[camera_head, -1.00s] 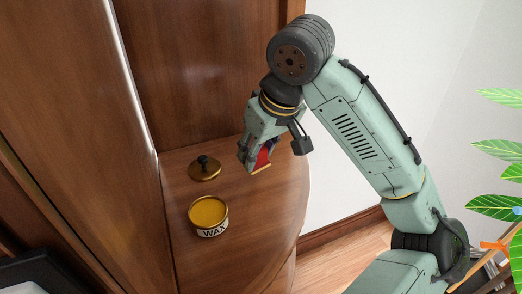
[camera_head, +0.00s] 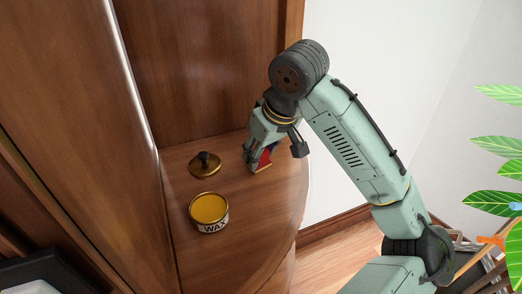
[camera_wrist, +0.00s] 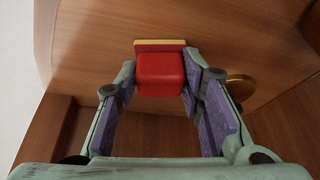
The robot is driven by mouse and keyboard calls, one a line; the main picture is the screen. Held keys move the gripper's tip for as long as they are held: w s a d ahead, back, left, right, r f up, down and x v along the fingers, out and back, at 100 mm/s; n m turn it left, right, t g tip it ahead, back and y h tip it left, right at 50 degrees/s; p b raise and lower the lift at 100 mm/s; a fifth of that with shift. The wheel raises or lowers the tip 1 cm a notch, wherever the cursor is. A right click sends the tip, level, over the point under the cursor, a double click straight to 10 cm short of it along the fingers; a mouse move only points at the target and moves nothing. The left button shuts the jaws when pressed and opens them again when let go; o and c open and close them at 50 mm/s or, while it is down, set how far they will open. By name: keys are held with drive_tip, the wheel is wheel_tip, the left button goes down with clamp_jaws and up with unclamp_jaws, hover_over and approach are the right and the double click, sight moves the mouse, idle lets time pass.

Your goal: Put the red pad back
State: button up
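The red pad (camera_head: 264,161) has a red block body and a yellowish underside. It also shows in the wrist view (camera_wrist: 160,72), between the fingertips of my gripper (camera_wrist: 161,80). My gripper (camera_head: 257,162) points down and is shut on the pad, low over the right part of the wooden shelf. I cannot tell whether the pad's underside touches the wood. In the head view the fingers hide part of the pad.
An open wax tin (camera_head: 209,213) stands on the shelf (camera_head: 255,225), front left of my gripper. Its brass lid (camera_head: 205,166) with a dark knob lies left of my gripper. The shelf's curved right edge is close. The front right of the shelf is clear.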

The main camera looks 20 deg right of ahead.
drive_tip(key=o, duration=0.4)
drive_tip(key=v, duration=1.2)
drive_tip(key=shift+r+b, duration=0.15)
drive_tip(key=shift+b, duration=0.15)
